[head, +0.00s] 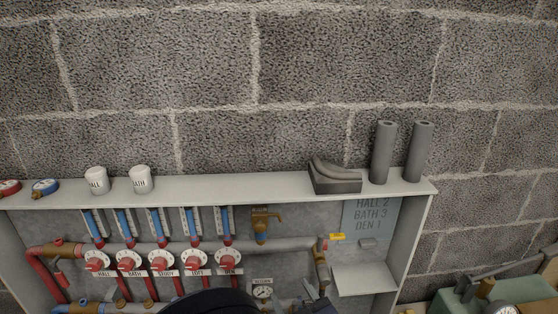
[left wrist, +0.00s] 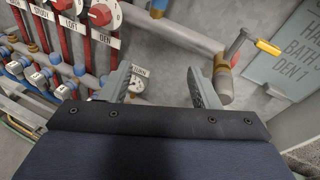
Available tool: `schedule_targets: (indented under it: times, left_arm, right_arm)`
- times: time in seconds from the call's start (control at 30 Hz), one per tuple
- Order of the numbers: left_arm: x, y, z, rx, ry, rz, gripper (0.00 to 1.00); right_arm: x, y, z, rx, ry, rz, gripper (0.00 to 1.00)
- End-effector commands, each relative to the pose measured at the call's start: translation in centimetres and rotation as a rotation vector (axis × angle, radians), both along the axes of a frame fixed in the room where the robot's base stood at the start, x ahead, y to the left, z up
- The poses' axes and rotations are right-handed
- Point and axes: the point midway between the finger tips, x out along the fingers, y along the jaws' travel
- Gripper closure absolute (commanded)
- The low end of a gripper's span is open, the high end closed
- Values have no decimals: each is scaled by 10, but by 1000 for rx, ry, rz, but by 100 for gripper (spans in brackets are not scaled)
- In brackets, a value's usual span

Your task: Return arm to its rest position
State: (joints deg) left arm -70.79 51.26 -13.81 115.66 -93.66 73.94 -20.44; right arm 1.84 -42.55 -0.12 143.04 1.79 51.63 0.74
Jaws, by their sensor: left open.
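My left gripper (head: 316,290) shows at the bottom edge of the head view, in front of the lower part of the pipe cabinet (head: 425,215). Part of my dark arm beside it covers the pipes below the dials. In the left wrist view the left gripper (left wrist: 160,80) has its two grey fingers apart, with nothing held between them. A small round gauge (left wrist: 138,84) shows behind the gap, near the left finger. A valve with a yellow-tipped lever (left wrist: 240,45) is beyond the right finger and looks apart from it. My right gripper is in neither view.
Two white cups (head: 97,181), a grey block (head: 335,180) and two grey tubes (head: 382,152) stand on the cabinet top. Red dials (head: 163,260) line the cabinet's pipes. A small shelf (head: 364,281) is at its right. Green equipment (head: 480,300) stands at the lower right.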

Motion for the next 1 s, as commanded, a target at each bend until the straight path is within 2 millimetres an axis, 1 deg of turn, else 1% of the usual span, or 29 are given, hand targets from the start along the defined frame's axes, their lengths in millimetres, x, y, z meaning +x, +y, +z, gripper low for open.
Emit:
schedule_targets:
  times: [0.03,0.07,0.1,0.17,0.2,0.27,0.3,0.37,0.4,0.47,0.5,0.53,0.6,0.7,0.8,0.9,1.0]
  left_arm:
    - [5,41,15,-116,56,132,44]
    - [4,64,19,-189,89,213,44]
    - [0,93,22,-288,135,321,44]
    - [-10,133,26,-439,192,478,44]
    - [-20,156,27,-540,224,582,44]
    - [-37,186,30,-696,265,733,44]
    - [-50,202,32,-803,285,831,44]
    - [-71,222,36,-964,308,975,44]
    - [-85,232,39,-1072,317,1068,44]
    - [-105,243,46,-1240,322,1200,44]
    - [-118,249,50,-1352,318,1285,44]
    - [-127,251,55,-1440,311,1345,44]
    - [-146,254,67,-1644,285,1476,44]
    - [-167,253,86,-1930,225,1629,44]
    - [-180,249,104,-2181,151,1730,44]
    - [-186,246,118,-2370,82,1784,44]
    - [-188,244,127,-2487,39,1806,44]
  right_arm:
    - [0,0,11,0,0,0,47]
    - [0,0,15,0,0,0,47]
    - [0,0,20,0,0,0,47]
    - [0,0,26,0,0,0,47]
    - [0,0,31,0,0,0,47]
    - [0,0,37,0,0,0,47]
    - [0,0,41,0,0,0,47]
    - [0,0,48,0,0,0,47]
    - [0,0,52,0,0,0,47]
    - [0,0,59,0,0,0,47]
    - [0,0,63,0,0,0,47]
    - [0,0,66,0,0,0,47]
    - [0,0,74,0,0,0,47]
    - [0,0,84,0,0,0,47]
    - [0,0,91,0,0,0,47]
    - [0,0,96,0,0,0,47]
    - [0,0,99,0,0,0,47]
